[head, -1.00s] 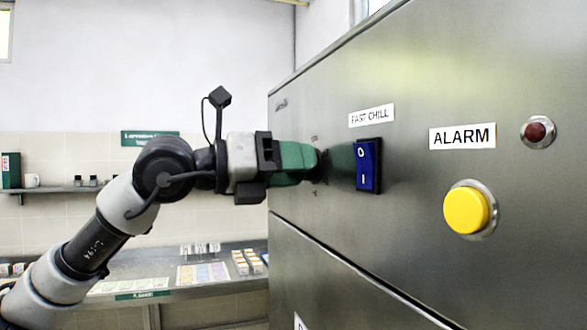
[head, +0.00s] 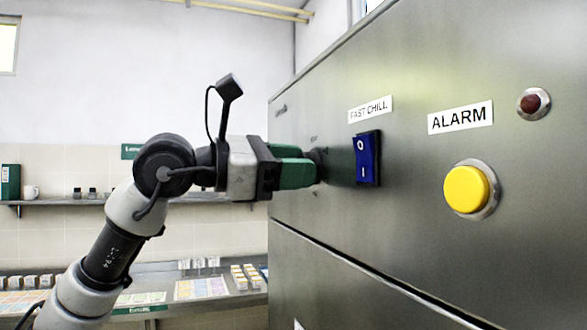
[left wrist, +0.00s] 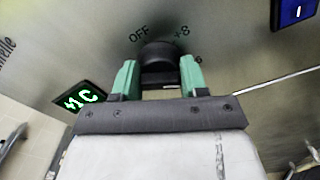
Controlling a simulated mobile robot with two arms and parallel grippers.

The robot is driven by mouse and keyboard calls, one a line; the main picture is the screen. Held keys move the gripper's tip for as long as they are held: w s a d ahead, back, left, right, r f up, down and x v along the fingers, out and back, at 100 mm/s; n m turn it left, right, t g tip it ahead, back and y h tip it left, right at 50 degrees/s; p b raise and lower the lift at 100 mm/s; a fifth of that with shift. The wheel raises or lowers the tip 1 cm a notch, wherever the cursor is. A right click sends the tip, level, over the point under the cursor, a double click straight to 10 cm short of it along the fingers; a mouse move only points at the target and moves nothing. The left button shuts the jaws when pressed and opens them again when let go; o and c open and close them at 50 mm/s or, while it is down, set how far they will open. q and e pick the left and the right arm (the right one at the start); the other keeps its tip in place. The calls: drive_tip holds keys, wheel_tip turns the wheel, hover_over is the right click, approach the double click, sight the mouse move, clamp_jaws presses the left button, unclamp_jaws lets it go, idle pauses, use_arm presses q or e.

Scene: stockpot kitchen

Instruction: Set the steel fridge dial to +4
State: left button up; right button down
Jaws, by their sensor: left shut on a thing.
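The fridge dial (left wrist: 158,55) is a dark round knob on the steel front. In the left wrist view the marks OFF and +8 show above it, with another mark partly hidden at its right; I cannot read its setting. My left gripper (left wrist: 158,74) has one green finger on each side of the dial and is shut on it. In the head view the left gripper (head: 312,170) reaches the fridge front (head: 400,240) from the left, and its fingers mostly hide the dial. My right gripper is not in view.
A blue rocker switch (head: 367,158) under the FAST CHILL label is close to the right of the gripper. A yellow ALARM button (head: 467,189) and a red lamp (head: 534,103) are farther right. A green-lit display (left wrist: 82,97) is beside the dial.

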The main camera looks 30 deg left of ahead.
use_arm(q)
drive_tip(key=m, duration=0.6)
drive_tip(key=shift+m, duration=0.3)
drive_tip(key=m, duration=0.4)
drive_tip(key=shift+m, duration=0.3)
drive_tip(key=shift+f+m, duration=0.1)
drive_tip(key=shift+m, duration=0.7)
drive_tip(key=o, duration=0.9)
drive_tip(key=shift+c, duration=0.2)
drive_tip(key=shift+s, duration=0.1)
